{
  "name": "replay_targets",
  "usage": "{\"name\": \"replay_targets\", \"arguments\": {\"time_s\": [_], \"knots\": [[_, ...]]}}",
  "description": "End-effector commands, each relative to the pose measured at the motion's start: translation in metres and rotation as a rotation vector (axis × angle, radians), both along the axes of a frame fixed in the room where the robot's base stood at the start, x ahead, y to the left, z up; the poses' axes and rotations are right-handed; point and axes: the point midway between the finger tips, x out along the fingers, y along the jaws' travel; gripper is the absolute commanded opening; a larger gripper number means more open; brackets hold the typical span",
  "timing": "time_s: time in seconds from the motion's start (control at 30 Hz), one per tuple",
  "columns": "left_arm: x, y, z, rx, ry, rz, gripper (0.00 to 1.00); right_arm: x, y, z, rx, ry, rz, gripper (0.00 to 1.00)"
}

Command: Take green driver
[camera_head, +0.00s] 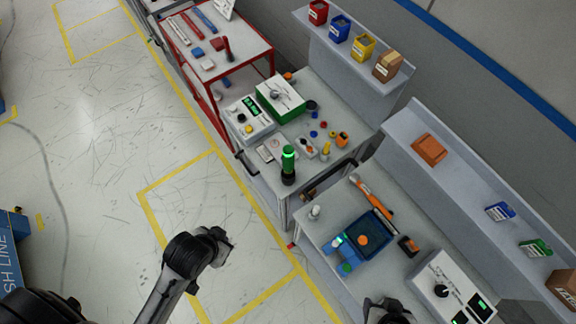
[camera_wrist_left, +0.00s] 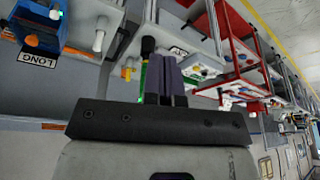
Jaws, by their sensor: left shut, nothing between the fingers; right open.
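A green-topped, black-based cylinder (camera_head: 288,165) stands upright near the front edge of the middle bench; it is the closest match to the green driver, but I cannot be sure of its kind. In the left wrist view, a green part (camera_wrist_left: 143,76) shows beside and beyond the fingers, apart from their grip. My left gripper (camera_wrist_left: 173,62) is shut and empty, facing the benches. In the head view my left arm is over the floor, short of the bench, its fingers hardly visible. My right gripper (camera_head: 388,308) is open at the bottom edge by the near bench, mostly cut off.
The near bench holds a blue tray (camera_head: 370,232), an orange-and-black tool (camera_head: 372,196) and a white control box (camera_head: 452,285). A red cart (camera_head: 248,47) stands beyond. Shelves with bins line the wall.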

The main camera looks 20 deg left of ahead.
Motion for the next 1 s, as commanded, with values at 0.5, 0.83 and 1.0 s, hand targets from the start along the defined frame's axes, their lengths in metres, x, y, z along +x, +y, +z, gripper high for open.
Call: {"name": "replay_targets", "arguments": {"time_s": [0.5,0.83,1.0], "knots": [[-0.0006,0.0,-0.0003,0.001,0.002,-0.001,0.02,-0.0001,-0.0003,-0.0001,-0.001,0.001,-0.001,0.64],[-0.0008,0.0028,-0.0005,0.01,0.002,-0.007,0.34,0.0001,0.0018,0.0001,0.007,0.0,-0.006,0.64],[-0.0008,0.0028,-0.0005,0.01,0.002,-0.007,0.5,0.0,0.002,0.0,0.007,0.0,-0.006,0.64]]}}
